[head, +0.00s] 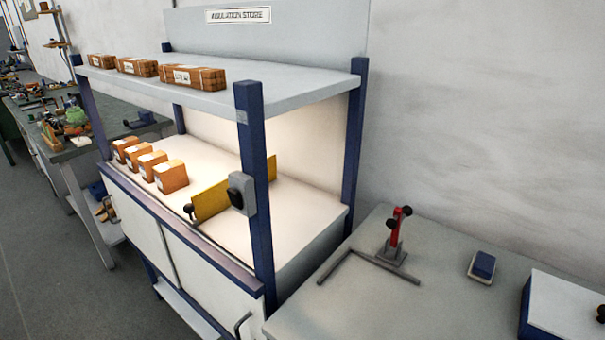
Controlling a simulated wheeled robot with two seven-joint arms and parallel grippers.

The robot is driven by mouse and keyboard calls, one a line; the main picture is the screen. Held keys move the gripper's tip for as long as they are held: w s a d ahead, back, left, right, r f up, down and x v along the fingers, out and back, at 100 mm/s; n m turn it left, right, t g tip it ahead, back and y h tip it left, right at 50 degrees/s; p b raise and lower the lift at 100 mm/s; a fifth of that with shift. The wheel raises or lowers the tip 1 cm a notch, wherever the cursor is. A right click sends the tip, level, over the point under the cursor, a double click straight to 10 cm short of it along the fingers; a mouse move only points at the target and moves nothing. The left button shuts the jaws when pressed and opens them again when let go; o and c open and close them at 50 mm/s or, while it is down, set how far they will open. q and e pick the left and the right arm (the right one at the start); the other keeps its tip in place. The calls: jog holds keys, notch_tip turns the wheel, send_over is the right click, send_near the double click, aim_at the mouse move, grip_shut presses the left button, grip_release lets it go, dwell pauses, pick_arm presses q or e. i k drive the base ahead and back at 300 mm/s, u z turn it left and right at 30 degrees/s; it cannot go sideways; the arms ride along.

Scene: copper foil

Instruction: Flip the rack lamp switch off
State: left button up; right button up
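The rack (308,211) is a shelving unit with dark blue posts, grey-white shelves and an "INSULATION STORE" sign (239,15) on its back panel. A small grey switch box with a black front (241,193) is mounted on the rack's front right post, at about the middle shelf's height. Which way the switch is set is too small to tell. The middle shelf is brightly lit under the top shelf, and the lamp itself is hidden. Neither of my grippers is in view.
Brown boxes stand on the top shelf (290,97) and middle shelf, beside a yellow divider (211,201). A bench (445,305) at right holds a red clamp-like tool (394,230) and a blue block (484,264). A cluttered workbench (73,152) stands at left. Grey floor (50,270) is clear at lower left.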

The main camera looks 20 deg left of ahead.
aim_at(233, 195)
jog(key=k, duration=1.35)
jog(key=u, duration=0.75)
jog(key=i, duration=1.35)
jog(key=z, duration=0.55)
